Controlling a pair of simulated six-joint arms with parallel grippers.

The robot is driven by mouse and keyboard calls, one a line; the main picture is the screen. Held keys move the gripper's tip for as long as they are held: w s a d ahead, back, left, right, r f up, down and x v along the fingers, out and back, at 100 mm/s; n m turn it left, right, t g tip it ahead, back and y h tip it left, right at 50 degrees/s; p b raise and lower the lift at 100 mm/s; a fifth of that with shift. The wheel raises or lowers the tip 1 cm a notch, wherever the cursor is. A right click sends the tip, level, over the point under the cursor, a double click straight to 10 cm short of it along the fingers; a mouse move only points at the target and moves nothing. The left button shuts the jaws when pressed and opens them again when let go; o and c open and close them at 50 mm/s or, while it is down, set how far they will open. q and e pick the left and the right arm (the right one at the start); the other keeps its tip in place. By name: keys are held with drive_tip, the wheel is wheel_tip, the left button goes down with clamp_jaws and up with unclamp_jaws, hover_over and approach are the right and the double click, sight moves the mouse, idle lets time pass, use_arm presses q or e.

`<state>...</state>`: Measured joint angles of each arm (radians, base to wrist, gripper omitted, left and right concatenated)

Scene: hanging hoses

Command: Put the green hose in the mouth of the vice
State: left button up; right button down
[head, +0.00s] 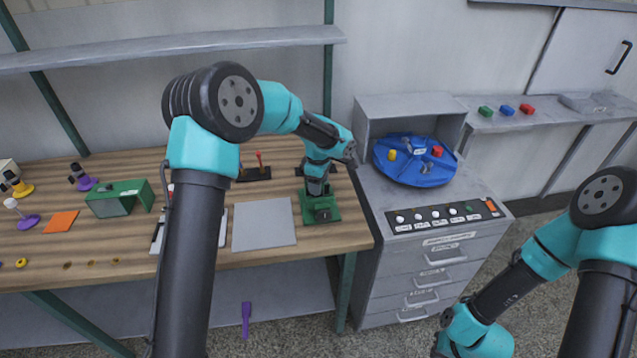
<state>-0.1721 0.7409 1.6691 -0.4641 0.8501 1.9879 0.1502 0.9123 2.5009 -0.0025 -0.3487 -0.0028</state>
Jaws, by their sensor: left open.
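My left gripper (319,190) points down at a green block-like fixture with a square base (333,213) near the right end of the wooden bench. This fixture looks like the vice, but the gripper covers its upper part and I cannot make out its mouth. The left gripper is open; I cannot tell whether it touches the fixture. I cannot pick out a green hose; it may be hidden behind my arm or outside the view. My right arm reaches down at the lower right, with its gripper out of the picture.
A grey plate (264,224) lies left of the fixture. A green box-like device (118,198) and an orange square (61,222) are farther left. A grey drawer cabinet (430,265) with a blue round turntable (415,168) stands right. A shelf (170,50) spans above the bench.

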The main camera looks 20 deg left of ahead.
use_arm(q)
wheel_tip(320, 180, up, 12)
idle(0.6)
drive_tip(key=shift+r, duration=0.1)
idle(1.4)
